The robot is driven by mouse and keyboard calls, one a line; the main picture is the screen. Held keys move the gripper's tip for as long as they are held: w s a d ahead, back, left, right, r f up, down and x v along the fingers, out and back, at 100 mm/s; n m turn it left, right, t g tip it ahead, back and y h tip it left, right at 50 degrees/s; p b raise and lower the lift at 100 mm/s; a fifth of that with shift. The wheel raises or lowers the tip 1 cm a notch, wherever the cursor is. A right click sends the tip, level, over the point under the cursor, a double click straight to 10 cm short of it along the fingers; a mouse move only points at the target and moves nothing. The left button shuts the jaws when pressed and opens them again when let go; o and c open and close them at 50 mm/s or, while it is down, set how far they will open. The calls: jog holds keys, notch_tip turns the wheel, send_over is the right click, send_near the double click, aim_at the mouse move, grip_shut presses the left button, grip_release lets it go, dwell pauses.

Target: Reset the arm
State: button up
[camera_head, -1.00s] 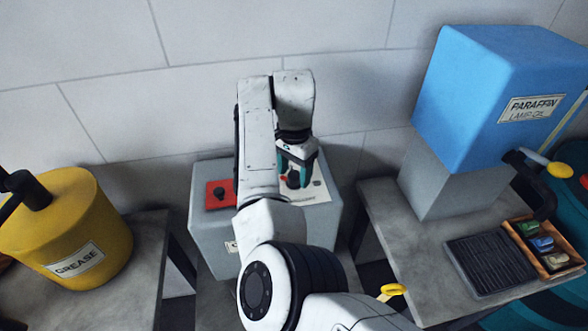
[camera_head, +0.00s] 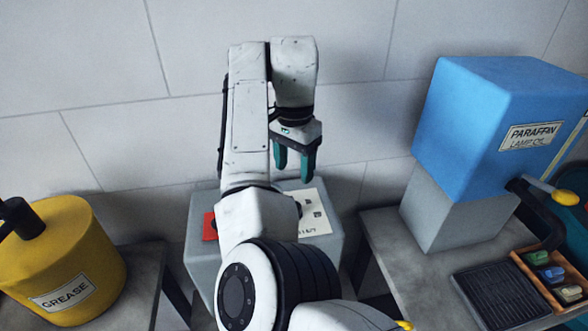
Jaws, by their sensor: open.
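My arm reaches up and forward in the middle of the view. My gripper (camera_head: 294,166) hangs pointing down with its two teal fingers apart, open and with nothing seen between them. It is above the grey box (camera_head: 331,250), with a gap to the top. On the box's top a white labelled plate (camera_head: 313,212) shows below and right of the fingers. Part of a red plate (camera_head: 209,227) shows at the left; my arm hides the rest of it and much of the box.
A yellow grease can (camera_head: 75,255) stands on the left bench (camera_head: 138,285). On the right bench (camera_head: 392,245) stand a blue paraffin tank (camera_head: 470,125), a dark ribbed tray (camera_head: 500,297) and a wooden box (camera_head: 523,263) of small coloured items. A tiled wall (camera_head: 150,80) closes the back.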

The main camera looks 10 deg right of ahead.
jog(key=s+d+f+n+t+h, duration=0.2)
jog(key=s+d+f, duration=0.4)
jog(key=d+f, duration=0.3)
jog(key=s+d+f+n+t+h, duration=0.1)
jog(key=s+d+f+n, duration=0.1)
jog(key=s+d+f, duration=0.55)
jog(key=s+f+n+g+y, duration=0.1)
jog(key=s+f, duration=0.5)
jog(key=s, duration=0.8)
jog(key=s+f+n+g+y, duration=0.1)
jog(key=s+f+n, duration=0.3)
jog(key=s, duration=0.9)
notch_tip(320, 180, down, 2)
jog(key=shift+s+a+n+y, duration=0.3)
jog(key=shift+s+a+y, duration=0.05)
jog(key=shift+s+y, duration=0.05)
